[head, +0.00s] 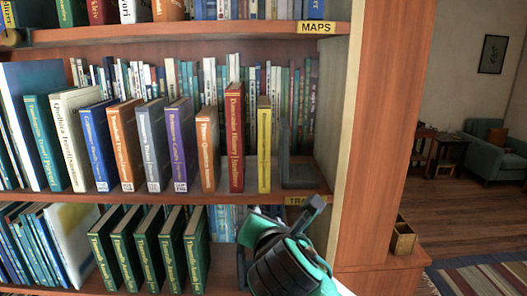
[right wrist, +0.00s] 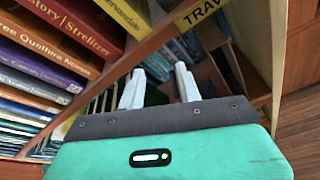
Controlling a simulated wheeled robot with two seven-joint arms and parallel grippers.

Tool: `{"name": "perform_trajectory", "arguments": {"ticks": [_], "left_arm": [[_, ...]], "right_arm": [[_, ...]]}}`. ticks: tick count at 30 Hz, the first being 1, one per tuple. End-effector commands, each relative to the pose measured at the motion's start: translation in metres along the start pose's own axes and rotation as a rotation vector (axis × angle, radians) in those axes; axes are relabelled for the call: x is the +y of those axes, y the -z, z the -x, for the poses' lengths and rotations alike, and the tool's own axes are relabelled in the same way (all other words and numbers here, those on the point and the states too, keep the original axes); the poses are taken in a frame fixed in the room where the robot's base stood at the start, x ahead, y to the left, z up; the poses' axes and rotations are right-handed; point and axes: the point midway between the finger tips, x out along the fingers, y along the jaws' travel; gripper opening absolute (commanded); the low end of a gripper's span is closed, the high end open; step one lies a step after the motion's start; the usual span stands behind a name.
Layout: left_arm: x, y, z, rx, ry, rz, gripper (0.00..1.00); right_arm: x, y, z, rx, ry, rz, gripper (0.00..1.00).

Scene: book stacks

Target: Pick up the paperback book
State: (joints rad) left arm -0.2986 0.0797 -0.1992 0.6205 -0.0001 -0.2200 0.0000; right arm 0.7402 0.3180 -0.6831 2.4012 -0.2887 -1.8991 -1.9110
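Books stand upright in a row on the middle shelf. They include a thin yellow book (head: 264,145), a tall red book (head: 235,140), an orange-brown book (head: 208,150) and a purple book (head: 180,145). The frames do not mark which one is the paperback. The red book (right wrist: 82,22) and yellow book (right wrist: 125,14) also show at the upper left of the right wrist view. My right gripper (right wrist: 159,85) is open, its two pale fingers apart with no book between them. In the head view it is below the middle shelf's right end, below the yellow book. My left gripper is out of view.
A dark bookend (head: 298,172) stands right of the yellow book. The shelf edge (head: 150,200) and the upright side panel (head: 375,130) are close to my right arm. Open floor (head: 460,205) lies to the right.

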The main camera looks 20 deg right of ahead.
Motion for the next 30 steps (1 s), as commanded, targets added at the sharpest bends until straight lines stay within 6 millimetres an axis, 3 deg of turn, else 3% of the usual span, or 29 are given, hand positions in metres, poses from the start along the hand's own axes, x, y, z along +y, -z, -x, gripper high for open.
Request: {"name": "perform_trajectory", "arguments": {"ticks": [1, 6, 14, 24, 30], "left_arm": [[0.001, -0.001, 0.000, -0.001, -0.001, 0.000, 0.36], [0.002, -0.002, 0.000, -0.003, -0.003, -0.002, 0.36], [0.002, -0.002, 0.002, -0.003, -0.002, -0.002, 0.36], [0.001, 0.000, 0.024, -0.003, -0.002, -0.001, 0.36], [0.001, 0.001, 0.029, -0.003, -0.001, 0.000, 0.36]], "right_arm": [[0.012, -0.019, 0.005, -0.053, -0.014, 0.083, 0.35], [0.037, -0.061, 0.021, -0.186, -0.015, 0.327, 0.35], [0.052, -0.090, 0.032, -0.277, 0.008, 0.492, 0.35], [0.056, -0.108, -0.025, -0.278, 0.014, 0.501, 0.35], [0.057, -0.112, -0.046, -0.278, 0.010, 0.500, 0.35]]}}
